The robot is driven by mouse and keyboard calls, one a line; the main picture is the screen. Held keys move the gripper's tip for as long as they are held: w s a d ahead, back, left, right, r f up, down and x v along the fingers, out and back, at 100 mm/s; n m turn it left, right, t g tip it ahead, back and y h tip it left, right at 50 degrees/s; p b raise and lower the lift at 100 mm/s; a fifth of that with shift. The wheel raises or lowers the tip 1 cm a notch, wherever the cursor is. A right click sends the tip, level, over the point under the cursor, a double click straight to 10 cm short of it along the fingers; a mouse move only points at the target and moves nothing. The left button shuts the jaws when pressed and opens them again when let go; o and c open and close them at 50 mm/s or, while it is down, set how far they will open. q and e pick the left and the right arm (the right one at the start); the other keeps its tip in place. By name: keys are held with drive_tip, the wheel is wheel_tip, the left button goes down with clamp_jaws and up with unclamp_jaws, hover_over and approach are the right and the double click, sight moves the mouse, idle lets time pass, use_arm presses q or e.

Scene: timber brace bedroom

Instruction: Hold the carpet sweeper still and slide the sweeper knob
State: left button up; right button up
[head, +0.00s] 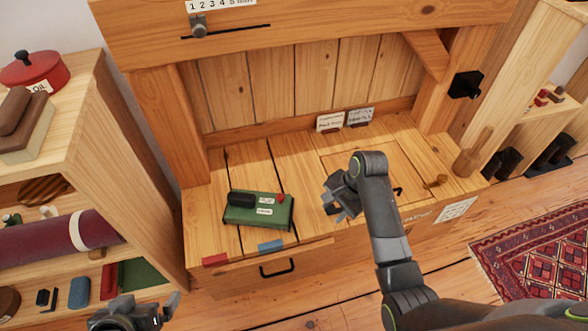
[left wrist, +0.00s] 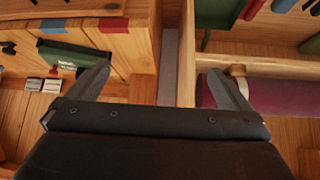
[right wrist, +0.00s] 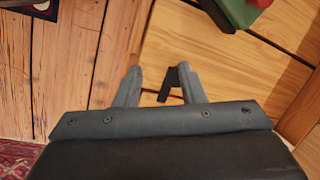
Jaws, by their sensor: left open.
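The carpet sweeper (head: 256,213) is a small green box with a black grip on top. It lies on the wooden bench top, left of centre. Its red sweeper knob (head: 281,197) sits at its right end. The sweeper also shows in the left wrist view (left wrist: 78,57) and, cut off, at the top of the right wrist view (right wrist: 237,12). My left gripper (head: 138,312) is open and empty, low at left, apart from the sweeper. My right gripper (head: 335,203) is open over the bench, right of the sweeper and not touching it.
Red (head: 215,260) and blue (head: 270,246) tags mark the bench's front edge, above a black drawer handle (head: 278,268). A left shelf (head: 110,165) holds a rolled purple mat (head: 50,240). Small cards (head: 330,122) stand at the back. Bench top around the sweeper is clear.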

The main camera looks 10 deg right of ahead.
use_arm(q)
drive_tip(key=w+r+t, duration=0.2)
drive_tip(key=m+g+h, duration=0.1)
drive_tip(key=m+g, duration=0.6)
drive_tip(key=m, duration=0.8)
approach(242, 206)
drive_tip(key=a, duration=0.1)
drive_tip(key=a+f, duration=0.1)
drive_tip(key=a, duration=0.1)
drive_tip(key=a+f, duration=0.1)
drive_tip(key=shift+a, duration=0.2)
drive_tip(key=w+d+r+m+g, duration=0.3)
drive_tip(key=w+d+r+m, duration=0.15)
drive_tip(key=r+m, duration=0.2)
drive_tip(key=shift+y, duration=0.4)
drive_tip(key=f, duration=1.6)
drive_tip(key=shift+s+d+f, duration=0.1)
drive_tip(key=shift+s+f, duration=0.2)
drive_tip(key=shift+f, duration=0.1)
use_arm(e)
drive_tip(key=w+a+r+m+g+y, duration=0.1)
drive_tip(key=w+a+r+m, duration=0.3)
drive_tip(key=w+a+r, duration=0.4)
drive_tip(key=shift+w+a+g, duration=0.2)
drive_tip(key=shift+a+g, duration=0.3)
drive_tip(key=shift+a, duration=0.45)
